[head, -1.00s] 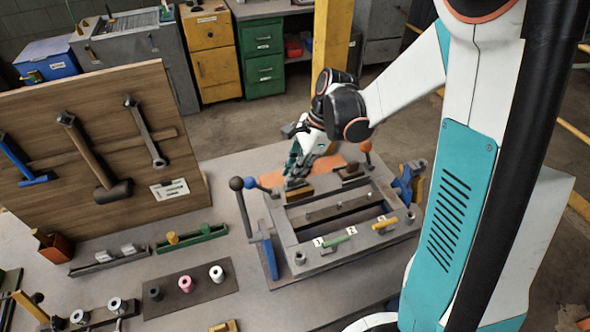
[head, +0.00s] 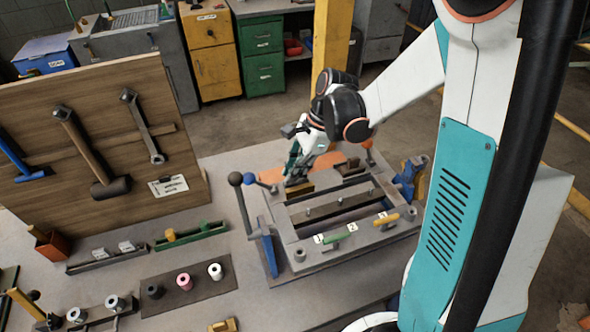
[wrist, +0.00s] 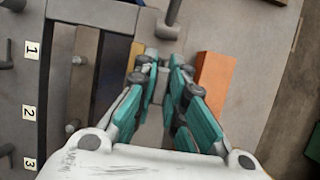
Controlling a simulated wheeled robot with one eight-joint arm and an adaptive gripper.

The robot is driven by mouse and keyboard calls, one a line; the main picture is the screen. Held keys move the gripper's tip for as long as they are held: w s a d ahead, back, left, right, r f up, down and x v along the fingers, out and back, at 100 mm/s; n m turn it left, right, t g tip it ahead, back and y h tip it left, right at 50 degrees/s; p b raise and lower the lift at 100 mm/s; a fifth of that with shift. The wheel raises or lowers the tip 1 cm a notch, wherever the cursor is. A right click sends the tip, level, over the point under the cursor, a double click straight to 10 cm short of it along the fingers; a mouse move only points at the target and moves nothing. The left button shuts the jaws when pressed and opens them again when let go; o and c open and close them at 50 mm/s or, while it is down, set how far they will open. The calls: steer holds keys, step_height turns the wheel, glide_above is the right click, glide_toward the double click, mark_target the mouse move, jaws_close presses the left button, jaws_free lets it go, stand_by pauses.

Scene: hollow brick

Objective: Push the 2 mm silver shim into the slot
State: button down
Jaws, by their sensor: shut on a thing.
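My gripper (head: 297,172) is at the back side of the grey metal fixture (head: 288,235), low over a brass-coloured block (head: 299,190). In the wrist view my gripper (wrist: 160,62) has its teal fingers close together around a narrow grey piece (wrist: 152,112), which looks like the silver shim. The fingers hide most of it, and its lower edge and the slot cannot be made out. A bar with bolts (head: 340,203) lies across the fixture's opening, with a dark gap in front of it; the bar also shows in the wrist view (wrist: 82,95).
Number tags 1 to 3 line the fixture's front, with a green handle (head: 340,236) and a yellow handle (head: 386,219). A black-knobbed lever (head: 236,180) rises at its left. An orange block (wrist: 213,82) is right of the fingers. A tool board (head: 100,150) stands left.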

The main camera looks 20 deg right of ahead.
steer(key=c, duration=1.6)
jaws_free()
steer(key=shift+o, duration=0.2)
steer(key=v, duration=1.2)
steer(key=s+a+n+t+b, duration=0.2)
steer(key=a+n+t+b, duration=0.15)
steer(key=a, duration=0.65)
steer(key=s+d+f+n+t+h+b, duration=0.2)
steer(key=s+d+n, duration=0.1)
steer(key=s+n, duration=0.3)
steer(key=s+d+f+n+t+h+b, duration=0.1)
steer(key=s+d+f+n+h+b, duration=0.1)
steer(key=s+n, duration=0.5)
steer(key=shift+d+f+n+t+b, duration=0.4)
steer(key=shift+f+n+b, duration=0.1)
steer(key=shift+n, duration=0.25)
